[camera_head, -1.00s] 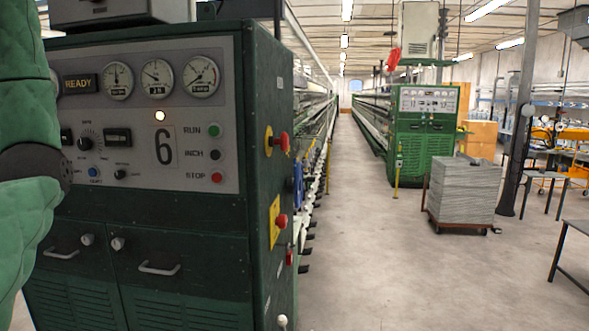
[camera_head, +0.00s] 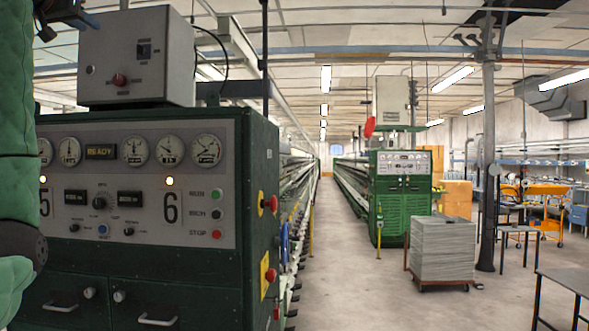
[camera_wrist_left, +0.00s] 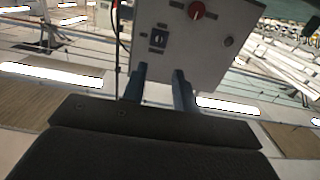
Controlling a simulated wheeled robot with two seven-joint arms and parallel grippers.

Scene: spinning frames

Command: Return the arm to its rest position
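My left arm (camera_head: 15,130) is a green padded sleeve with a dark joint, standing upright at the left edge of the head view. Part of my left gripper (camera_head: 80,16) shows at the top left, in front of the upper part of the spinning frame. In the left wrist view my left gripper (camera_wrist_left: 161,78) has its two blue-grey fingers apart with nothing between them. A grey control box (camera_wrist_left: 195,35) shows beyond the fingertips. My right gripper is in neither view.
The green machine cabinet (camera_head: 255,200) with dials and buttons stands close in front. A grey box (camera_head: 135,55) sits on top. A clear aisle (camera_head: 345,260) runs to its right. A stacked cart (camera_head: 442,250), a pillar (camera_head: 487,150) and a dark table (camera_head: 570,280) stand further right.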

